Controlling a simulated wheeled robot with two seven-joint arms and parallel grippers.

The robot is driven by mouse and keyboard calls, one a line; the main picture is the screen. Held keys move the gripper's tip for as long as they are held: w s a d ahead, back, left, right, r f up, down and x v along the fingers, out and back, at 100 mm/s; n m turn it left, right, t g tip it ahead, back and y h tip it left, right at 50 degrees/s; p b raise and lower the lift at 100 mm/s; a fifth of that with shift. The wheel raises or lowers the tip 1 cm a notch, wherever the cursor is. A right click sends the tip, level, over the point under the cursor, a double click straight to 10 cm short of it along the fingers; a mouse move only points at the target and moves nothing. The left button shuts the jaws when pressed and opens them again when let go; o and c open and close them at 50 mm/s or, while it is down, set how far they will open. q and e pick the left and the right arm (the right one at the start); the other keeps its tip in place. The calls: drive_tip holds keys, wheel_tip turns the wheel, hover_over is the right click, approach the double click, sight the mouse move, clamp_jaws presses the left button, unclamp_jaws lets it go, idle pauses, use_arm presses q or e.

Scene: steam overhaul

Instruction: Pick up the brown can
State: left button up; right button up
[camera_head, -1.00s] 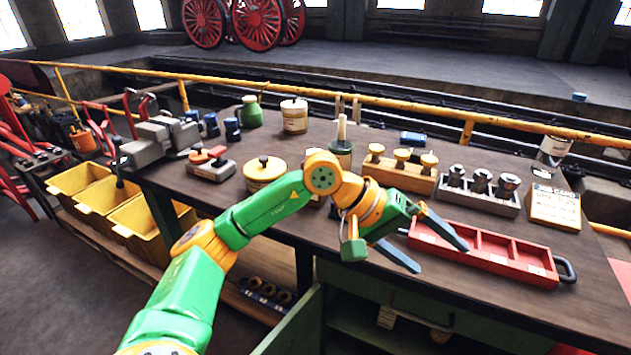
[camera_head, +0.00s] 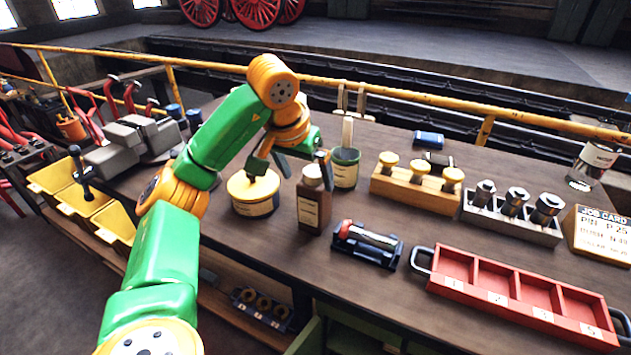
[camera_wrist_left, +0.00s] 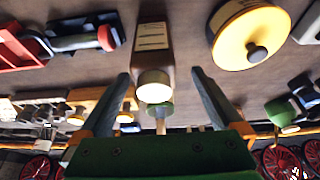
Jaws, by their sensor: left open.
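The brown can (camera_head: 313,207) is a tall brown container with a pale cap and a label. It stands upright on the workbench in the middle of the head view. My left gripper (camera_head: 303,166) is open and empty, at the can's top. In the left wrist view the brown can (camera_wrist_left: 153,55) lies between the two open fingers of my left gripper (camera_wrist_left: 160,73), with a gap on each side. I cannot tell how far down the can the fingers reach. My right gripper is not in view.
A cream round tin (camera_head: 252,204) stands close left of the can, and a dark green pot (camera_head: 345,172) close behind it. A dark rack with a red-tipped tool (camera_head: 368,243) lies front right. A red tray (camera_head: 475,290) is farther right. The workbench's front edge is near.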

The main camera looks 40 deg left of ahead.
sight(314, 195)
use_arm(q)
drive_tip(key=shift+w+a, duration=0.15)
drive_tip(key=shift+f, duration=0.25)
drive_tip(key=f, duration=0.1)
drive_tip(key=w+f, duration=0.1)
drive_tip(key=f, duration=0.3)
drive_tip(key=shift+w+d+b, duration=0.2)
drive_tip(key=shift+d+b, duration=0.1)
drive_tip(key=shift+d, duration=0.1)
drive_tip(key=shift+w+a+f, duration=0.15)
drive_tip(key=shift+w+f, duration=0.05)
drive_tip(key=shift+f, duration=0.15)
drive_tip(key=shift+s+r, duration=0.15)
drive_tip(key=c, duration=0.7)
clamp_jaws()
